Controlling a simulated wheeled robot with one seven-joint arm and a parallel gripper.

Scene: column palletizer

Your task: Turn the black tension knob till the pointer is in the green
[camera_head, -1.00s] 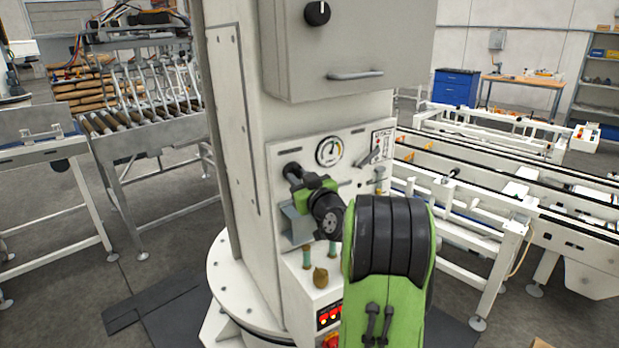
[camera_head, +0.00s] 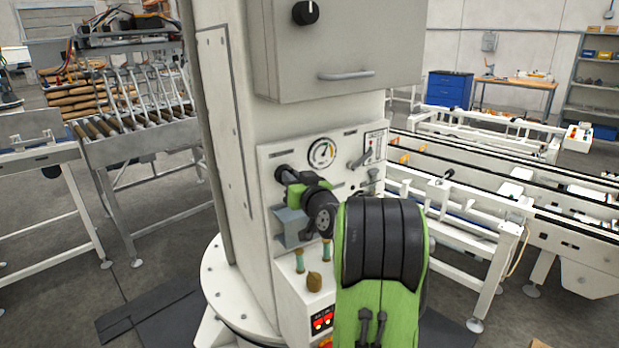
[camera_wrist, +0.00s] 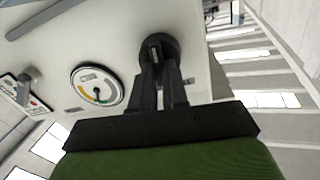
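The black tension knob (camera_wrist: 172,43) sticks out from the pale panel in the wrist view, and my gripper's two black fingers (camera_wrist: 157,68) reach its face. They stand close together with the knob's raised grip between them and look shut on it; the fingers hide part of the knob. In the head view my gripper (camera_head: 289,174) meets the knob (camera_head: 280,172) at the panel's left. The round tension gauge (camera_head: 322,153) sits right of the knob; it also shows in the wrist view (camera_wrist: 97,91). It has a coloured band and a dark pointer, too small to place exactly.
A grey cabinet (camera_head: 318,45) with a handle and another black knob (camera_head: 305,12) hangs above the panel. A lever (camera_head: 362,158) sits right of the gauge. Two green-sleeved fittings and a brass-coloured part (camera_head: 314,281) stand below my wrist. Conveyors flank the column.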

